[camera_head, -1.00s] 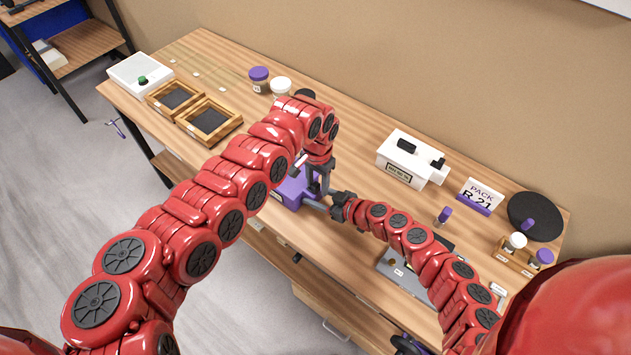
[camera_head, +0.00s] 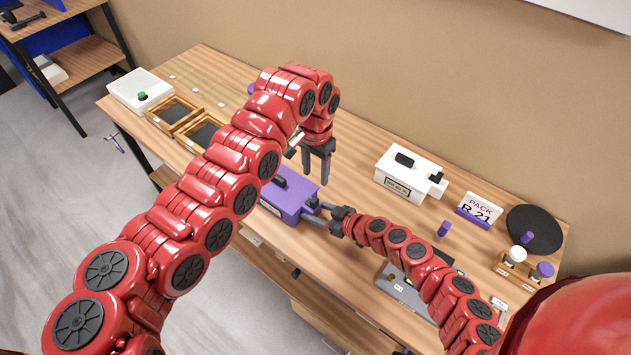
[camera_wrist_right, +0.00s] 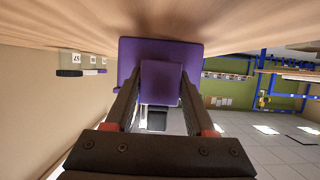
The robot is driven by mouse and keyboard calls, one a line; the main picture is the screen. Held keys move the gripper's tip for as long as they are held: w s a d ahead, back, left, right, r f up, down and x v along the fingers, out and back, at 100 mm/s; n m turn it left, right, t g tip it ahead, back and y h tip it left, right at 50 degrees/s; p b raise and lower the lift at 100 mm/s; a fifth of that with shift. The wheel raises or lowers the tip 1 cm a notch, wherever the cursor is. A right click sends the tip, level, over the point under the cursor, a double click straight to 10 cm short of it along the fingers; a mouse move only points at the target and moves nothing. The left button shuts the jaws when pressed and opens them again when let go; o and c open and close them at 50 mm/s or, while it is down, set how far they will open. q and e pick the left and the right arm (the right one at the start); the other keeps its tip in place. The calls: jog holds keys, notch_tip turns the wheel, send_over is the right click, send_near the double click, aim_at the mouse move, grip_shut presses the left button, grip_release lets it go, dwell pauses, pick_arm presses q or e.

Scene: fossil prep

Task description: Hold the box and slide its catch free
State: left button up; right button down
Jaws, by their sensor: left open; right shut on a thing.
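The purple box (camera_head: 289,207) sits at the table's front edge, with a black piece (camera_head: 280,182) on its top. My right gripper (camera_head: 312,211) is at the box's right end and shut on it. In the right wrist view, a narrower purple block (camera_wrist_right: 160,82) lies between the fingers, in front of a wider purple face (camera_wrist_right: 130,60). I cannot tell whether this block is the catch. My left gripper (camera_head: 318,168) is open and empty, fingers pointing down, above and behind the box. My left arm hides part of the box's left side.
Wooden trays (camera_head: 172,114) and a white tray (camera_head: 140,90) are at the left. A black disc (camera_head: 534,228) and jars are at the right.

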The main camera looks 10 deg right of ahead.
pick_arm(q)
jog(key=shift+r, duration=0.3)
pick_arm(e)
jog(key=shift+c, duration=0.8)
grip_release()
